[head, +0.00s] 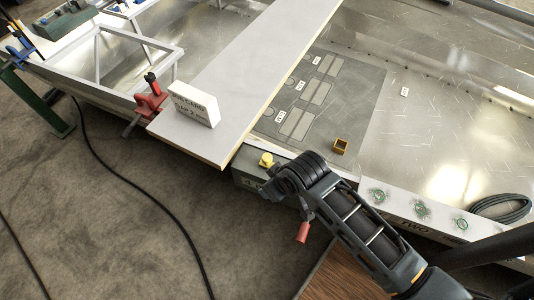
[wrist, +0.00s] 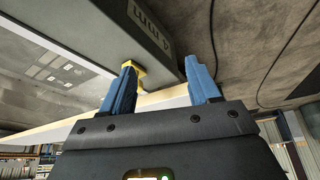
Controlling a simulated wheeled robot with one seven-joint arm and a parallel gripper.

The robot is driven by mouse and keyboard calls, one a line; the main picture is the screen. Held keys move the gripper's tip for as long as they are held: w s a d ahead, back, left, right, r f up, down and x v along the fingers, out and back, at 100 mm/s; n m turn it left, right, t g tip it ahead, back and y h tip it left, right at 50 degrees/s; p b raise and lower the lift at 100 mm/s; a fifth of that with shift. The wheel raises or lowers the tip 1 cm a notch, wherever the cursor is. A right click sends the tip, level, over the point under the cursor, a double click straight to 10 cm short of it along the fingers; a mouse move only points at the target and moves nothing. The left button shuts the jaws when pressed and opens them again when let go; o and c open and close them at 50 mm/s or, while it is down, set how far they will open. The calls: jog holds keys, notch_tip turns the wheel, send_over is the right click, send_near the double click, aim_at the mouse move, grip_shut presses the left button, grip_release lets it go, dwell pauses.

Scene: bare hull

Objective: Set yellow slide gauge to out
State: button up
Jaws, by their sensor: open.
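The yellow slide gauge (head: 267,159) shows as a small yellow knob on top of a grey-green box (head: 246,170) at the plank's near edge. In the wrist view the yellow piece (wrist: 136,68) sits beside the box (wrist: 95,30), which carries dark lettering. My gripper (wrist: 163,80) is open, with two blue fingers apart and nothing clearly between them. The left fingertip overlaps the yellow piece in the picture; I cannot tell whether they touch. In the head view my arm's end is just right of and below the knob, and the fingers are hidden.
A long pale plank (head: 235,85) lies across the metal hull, with a white lettered block (head: 197,104) and a red clamp (head: 150,97) at its left edge. A small yellow-brown open box (head: 340,146) stands on the grey panel (head: 365,110). A coiled cable (head: 500,207) lies right.

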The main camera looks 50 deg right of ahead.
aim_at(267, 157)
jog(key=w+d+r+g, duration=0.1)
jog(key=w+d, duration=0.1)
jog(key=w, duration=0.1)
jog(key=w+d+r+g, duration=0.1)
jog(key=w+d+g, duration=0.1)
jog(key=d, duration=0.1)
jog(key=w+d+r+g, duration=0.1)
jog(key=w+d+r, duration=0.1)
jog(key=w, duration=0.1)
jog(key=shift+w+d+m+g+y, duration=0.3)
jog(key=shift+g+y, duration=0.1)
jog(key=shift+f, duration=3.85)
grip_shut()
